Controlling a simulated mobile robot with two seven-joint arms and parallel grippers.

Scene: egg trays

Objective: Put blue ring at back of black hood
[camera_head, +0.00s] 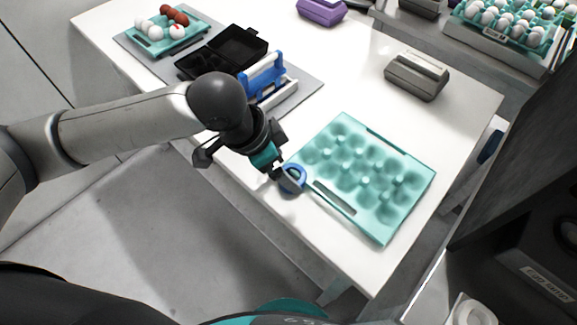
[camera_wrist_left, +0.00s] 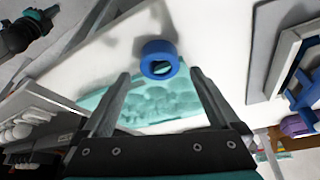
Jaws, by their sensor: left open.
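The blue ring (camera_head: 297,171) lies at the front edge of the white table, beside the left end of the teal egg tray. It also shows in the left wrist view (camera_wrist_left: 159,50), between and beyond my left fingertips. My left gripper (camera_head: 284,178) is open, its fingers pointing down at the ring; I cannot tell whether they touch it. An open black box with a raised lid (camera_head: 241,46) stands at the back left; I cannot tell whether it is the black hood. A dark jointed part at the upper left of the wrist view looks like my right arm (camera_wrist_left: 22,34).
The teal egg tray (camera_head: 372,132) is empty. A blue-handled carrier (camera_head: 263,77) stands on a grey mat (camera_head: 305,84). Beyond are a small tray with eggs (camera_head: 197,37), a grey case (camera_head: 416,75) and a purple case (camera_head: 322,11). The table's middle back is clear.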

